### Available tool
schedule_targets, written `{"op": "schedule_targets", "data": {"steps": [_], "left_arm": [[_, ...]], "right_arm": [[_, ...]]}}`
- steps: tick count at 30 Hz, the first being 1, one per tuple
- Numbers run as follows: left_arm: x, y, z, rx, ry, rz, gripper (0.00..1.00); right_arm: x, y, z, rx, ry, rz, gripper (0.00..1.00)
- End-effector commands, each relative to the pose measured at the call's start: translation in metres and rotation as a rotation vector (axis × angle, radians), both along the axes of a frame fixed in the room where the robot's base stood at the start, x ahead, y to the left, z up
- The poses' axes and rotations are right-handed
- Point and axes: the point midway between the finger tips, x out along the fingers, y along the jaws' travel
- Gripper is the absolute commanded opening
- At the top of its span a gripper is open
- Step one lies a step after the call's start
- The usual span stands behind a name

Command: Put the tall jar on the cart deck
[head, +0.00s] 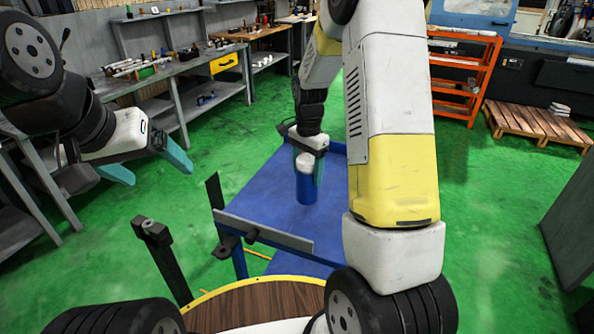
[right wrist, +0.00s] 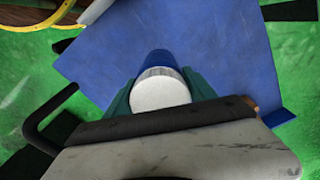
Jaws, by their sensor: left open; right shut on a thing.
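The tall jar (head: 307,190) is blue with a white lid and stands upright over the blue cart deck (head: 254,196). My right gripper (head: 309,170) is shut on the jar from above, around its upper part. In the right wrist view the jar's white lid (right wrist: 160,93) sits between the teal fingers, with the deck (right wrist: 225,60) behind it. I cannot tell whether the jar's base touches the deck. My left gripper (head: 152,170) is open and empty, left of the cart above the green floor.
The cart's handle bar (head: 265,232) crosses the deck's near edge. The deck around the jar is clear. Workbenches (head: 175,75) with small parts stand at the back left. An orange shelf (head: 462,75) and a wooden pallet (head: 535,122) stand at the back right.

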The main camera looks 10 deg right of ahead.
Motion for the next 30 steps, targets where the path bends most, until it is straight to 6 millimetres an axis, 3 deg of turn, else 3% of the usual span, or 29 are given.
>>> {"op": "schedule_targets", "data": {"steps": [10, 21, 22, 24, 25, 30], "left_arm": [[0.000, 0.000, 0.000, 0.000, 0.000, 0.000, 0.86], [0.000, 0.000, 0.000, 0.000, 0.000, 0.000, 0.86], [0.000, 0.000, 0.000, 0.000, 0.000, 0.000, 0.86], [0.000, 0.000, 0.000, 0.000, 0.000, 0.000, 0.86], [0.000, 0.000, 0.000, 0.000, 0.000, 0.000, 0.86], [0.000, 0.000, 0.000, 0.000, 0.000, 0.000, 0.86]], "right_arm": [[0.000, 0.000, -0.038, 0.000, 0.001, 0.001, 0.18], [0.000, 0.000, -0.043, 0.000, 0.000, 0.000, 0.18], [0.000, 0.000, -0.043, 0.000, 0.000, 0.000, 0.70], [0.000, 0.000, -0.043, 0.000, 0.000, 0.000, 0.83], [0.000, 0.000, -0.043, 0.000, 0.000, 0.000, 0.86], [0.000, 0.000, -0.043, 0.000, 0.000, 0.000, 0.86]]}}
